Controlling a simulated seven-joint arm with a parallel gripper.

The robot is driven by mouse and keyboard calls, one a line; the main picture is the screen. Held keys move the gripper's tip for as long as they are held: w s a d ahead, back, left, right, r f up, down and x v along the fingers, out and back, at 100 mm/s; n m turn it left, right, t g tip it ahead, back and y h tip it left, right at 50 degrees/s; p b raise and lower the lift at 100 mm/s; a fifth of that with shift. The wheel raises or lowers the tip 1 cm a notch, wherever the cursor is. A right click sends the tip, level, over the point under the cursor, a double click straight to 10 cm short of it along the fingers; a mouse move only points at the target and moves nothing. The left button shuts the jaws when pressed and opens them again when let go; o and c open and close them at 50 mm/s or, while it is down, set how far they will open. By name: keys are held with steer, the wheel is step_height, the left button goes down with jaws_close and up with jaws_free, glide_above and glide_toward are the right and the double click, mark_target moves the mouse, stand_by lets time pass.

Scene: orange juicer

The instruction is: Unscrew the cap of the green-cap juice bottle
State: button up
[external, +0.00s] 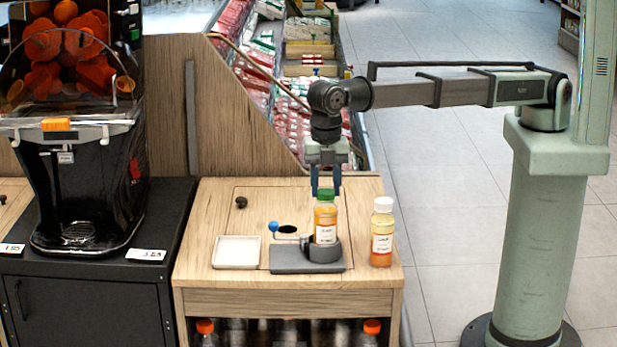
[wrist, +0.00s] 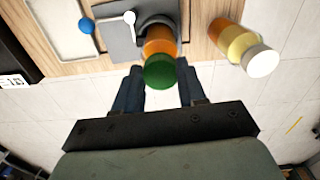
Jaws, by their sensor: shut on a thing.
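The green-cap juice bottle (external: 326,222) stands upright in a dark grey holder (external: 309,258) on the wooden counter. Its green cap (external: 326,195) is on top of the bottle. My gripper (external: 326,190) points straight down over it, with a dark blue finger on each side of the cap, shut on it. In the wrist view the green cap (wrist: 160,72) sits between the fingertips of my gripper (wrist: 160,80). The holder has a lever with a blue knob (external: 273,226) to the left of the bottle.
A white-cap bottle (external: 382,232) stands close to the right of the holder. A square white tray (external: 236,252) lies to the left, with a dark knob (external: 241,202) behind it. A black juicer (external: 88,180) stands at the far left. The counter's back right is clear.

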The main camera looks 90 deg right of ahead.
steer(key=n, duration=0.2)
steer(key=shift+s+n, duration=0.15)
steer(key=shift+n, duration=0.25)
steer(key=n, duration=0.2)
steer(key=shift+n, duration=1.6)
steer(key=n, duration=0.3)
steer(key=shift+n, duration=1.1)
